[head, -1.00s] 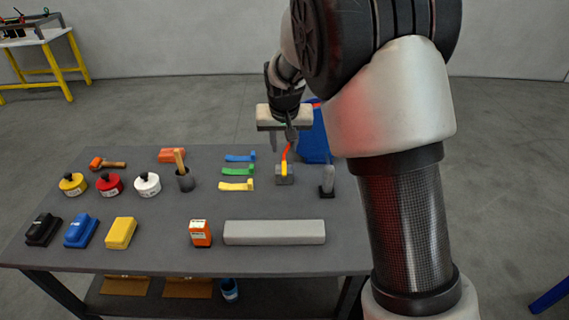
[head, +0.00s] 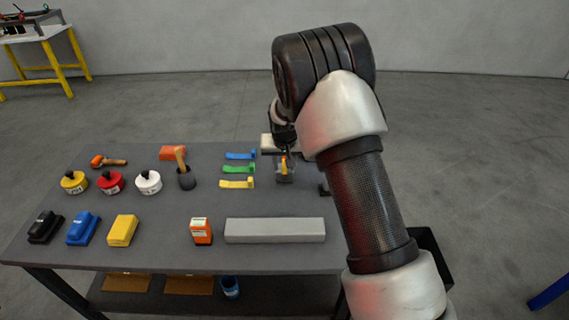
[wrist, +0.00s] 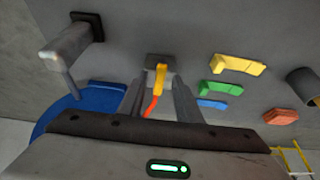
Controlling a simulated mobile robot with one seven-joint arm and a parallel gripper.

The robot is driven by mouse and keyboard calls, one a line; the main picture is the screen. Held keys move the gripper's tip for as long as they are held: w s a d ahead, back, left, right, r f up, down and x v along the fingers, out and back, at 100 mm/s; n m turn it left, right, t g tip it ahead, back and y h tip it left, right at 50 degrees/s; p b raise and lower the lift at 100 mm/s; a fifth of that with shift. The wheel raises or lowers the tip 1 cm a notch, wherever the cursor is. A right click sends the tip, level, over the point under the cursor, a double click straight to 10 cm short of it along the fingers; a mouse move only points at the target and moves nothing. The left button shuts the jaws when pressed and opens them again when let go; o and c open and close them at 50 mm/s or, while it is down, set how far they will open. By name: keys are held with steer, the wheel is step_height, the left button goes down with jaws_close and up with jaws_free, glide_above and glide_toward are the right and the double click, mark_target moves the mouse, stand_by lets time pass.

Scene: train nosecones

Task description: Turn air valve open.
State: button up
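The air valve is a grey block with a yellow lever (head: 284,166) on the table. In the wrist view its yellow lever (wrist: 160,79) and a thin orange-red part show between my fingers. My gripper (head: 283,156) is above the valve, pointing down, close to the lever. In the wrist view my gripper (wrist: 160,95) is open, one finger on each side of the lever. I cannot tell whether either finger touches it. The valve's grey block (wrist: 159,60) is partly hidden by the lever.
Left of the valve on the table (head: 150,235) lie blue (head: 240,156), green (head: 239,169) and yellow (head: 237,184) clips. A grey post (wrist: 72,46) stands close on the valve's other side. A long grey bar (head: 275,230) lies in front.

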jaws_close()
steer(key=shift+d, duration=0.1)
steer(key=d+n+y+b, duration=0.1)
steer(key=n, duration=0.1)
steer(key=n+y+b, duration=0.1)
steer(key=n+b, duration=0.1)
steer(key=w+d+n+b, duration=0.1)
steer(key=n, duration=0.2)
steer(key=shift+d+g+y+b, duration=0.3)
steer(key=shift+y+b, duration=0.05)
steer(key=shift+y, duration=0.05)
steer(key=shift+w+d+n+g+y+p, duration=0.2)
steer(key=shift+w+n+g, duration=0.4)
steer(key=shift+n, duration=1.25)
steer(key=shift+w+d+n+g+y+p, duration=0.1)
steer(key=shift+w+d+n+g+y, duration=0.4)
steer(key=shift+n, duration=1.3)
steer(key=shift+w+d+n+g+y+p, duration=0.15)
steer(key=shift+w+n+g, duration=0.55)
steer(key=shift+n, duration=1.15)
steer(key=shift+s+a, duration=0.1)
